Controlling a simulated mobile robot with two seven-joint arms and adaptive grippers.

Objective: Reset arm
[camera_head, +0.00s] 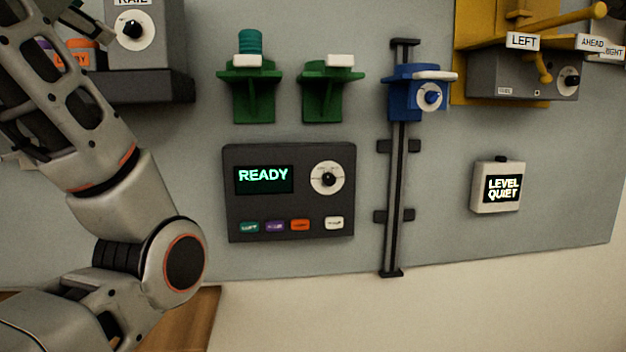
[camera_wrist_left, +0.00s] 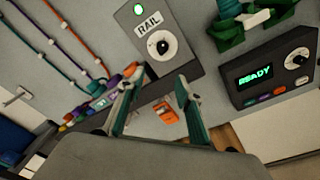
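My left gripper (camera_wrist_left: 158,92) is open in the left wrist view. Its two fingers stand apart, with nothing held between the tips. It is in front of the grey panel, below the box labelled RAIL (camera_wrist_left: 155,38). An orange labelled piece (camera_wrist_left: 165,112) shows in the gap between the fingers; I cannot tell how far beyond them it is. In the head view my left arm (camera_head: 130,190) is bent along the left side, and an orange piece (camera_head: 80,58) shows beside it. My right gripper is in neither view.
A dark console (camera_head: 290,155) reads READY. A blue slider (camera_head: 405,95) is on a vertical rail. A small box (camera_head: 496,200) reads LEVEL QUIET. A yellow unit (camera_head: 480,40) is upper right.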

